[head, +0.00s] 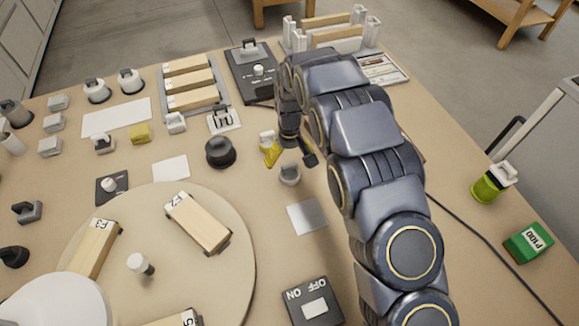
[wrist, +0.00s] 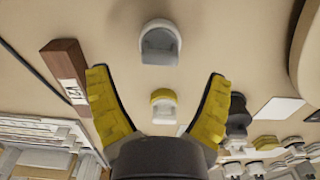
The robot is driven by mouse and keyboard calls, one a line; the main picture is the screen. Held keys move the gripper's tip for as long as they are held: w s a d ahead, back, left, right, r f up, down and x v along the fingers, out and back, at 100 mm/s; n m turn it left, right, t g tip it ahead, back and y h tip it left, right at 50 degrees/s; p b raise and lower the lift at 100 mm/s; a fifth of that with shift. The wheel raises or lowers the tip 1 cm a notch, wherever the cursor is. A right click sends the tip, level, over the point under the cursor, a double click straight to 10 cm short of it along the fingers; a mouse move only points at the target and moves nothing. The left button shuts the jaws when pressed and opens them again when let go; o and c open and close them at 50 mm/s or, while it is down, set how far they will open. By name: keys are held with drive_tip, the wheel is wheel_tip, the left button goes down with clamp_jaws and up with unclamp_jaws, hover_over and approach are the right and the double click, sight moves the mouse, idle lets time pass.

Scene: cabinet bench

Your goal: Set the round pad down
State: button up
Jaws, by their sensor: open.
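A small round grey piece with a handle (head: 290,175) stands on the bench just below my gripper (head: 290,157) in the head view. It may be the round pad, though other round handled pieces are near. In the wrist view, this grey piece (wrist: 160,45) sits just beyond the tips of my gripper (wrist: 157,77). My gripper is open, its yellow-padded fingers wide apart with nothing held. A small white piece (head: 266,138) stands behind the fingers; in the wrist view, a white piece with a yellow top (wrist: 163,108) shows between them.
A black round knob (head: 220,153) stands to the left. A grey square plate (head: 307,217) lies in front, with an ON/OFF box (head: 314,303) nearer. A large turntable (head: 235,270) with wooden blocks fills the lower left. A labelled wooden block (wrist: 68,75) lies beside one finger.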

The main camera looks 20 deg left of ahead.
sight(290, 166)
wheel_tip(290, 166, up, 6)
drive_tip(key=shift+f, duration=0.2)
drive_tip(key=shift+d+r, duration=0.1)
drive_tip(key=s+d+r+m, duration=0.2)
drive_tip(key=s+d+r, duration=0.1)
drive_tip(key=d+r, duration=0.5)
drive_tip(key=s+d+r+m, duration=0.25)
drive_tip(key=d+r, duration=0.35)
drive_tip(key=d, duration=0.4)
drive_tip(key=s+d+r+m, duration=0.1)
drive_tip(key=s+d, duration=0.3)
drive_tip(key=s, duration=0.3)
drive_tip(key=s+d+r+m+g, duration=0.1)
drive_tip(key=s+d+m, duration=0.1)
drive_tip(key=s, duration=0.6)
drive_tip(key=s+d+r+m, duration=0.1)
drive_tip(key=s+d+r, duration=0.1)
drive_tip(key=s+d, duration=0.3)
drive_tip(key=shift+s+d+g, duration=0.3)
drive_tip(key=shift+s+d, duration=0.05)
drive_tip(key=shift+s, duration=0.85)
drive_tip(key=shift+f+m, duration=0.1)
drive_tip(key=shift+m, duration=0.15)
